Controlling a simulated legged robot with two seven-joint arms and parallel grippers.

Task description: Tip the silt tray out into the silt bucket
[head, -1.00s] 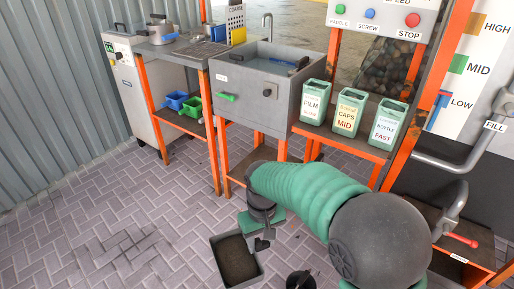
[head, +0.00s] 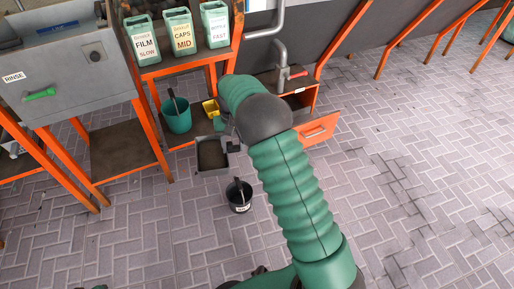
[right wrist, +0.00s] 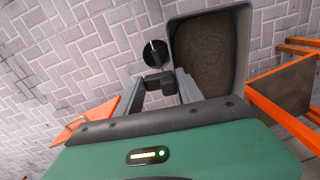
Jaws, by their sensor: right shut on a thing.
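The silt tray (head: 213,168) is a grey rectangular tray with dark brown silt in it. It appears roughly level, above the paving. My right gripper (head: 233,146) is shut on its handle at the tray's right side. In the right wrist view the tray (right wrist: 242,50) is beyond the fingers (right wrist: 162,86), which close on a dark handle block. A small black bucket (head: 240,206) with a white label and a handle stands on the floor, nearer to me and slightly right of the tray. It also shows in the right wrist view (right wrist: 154,54), apart from the tray.
A teal bucket (head: 177,122) and a yellow container (head: 210,107) are under the orange-framed bench. An orange drawer front (head: 318,129) sticks out right of my arm. The grey rinse sink (head: 70,75) is at left. Paving around the black bucket is clear.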

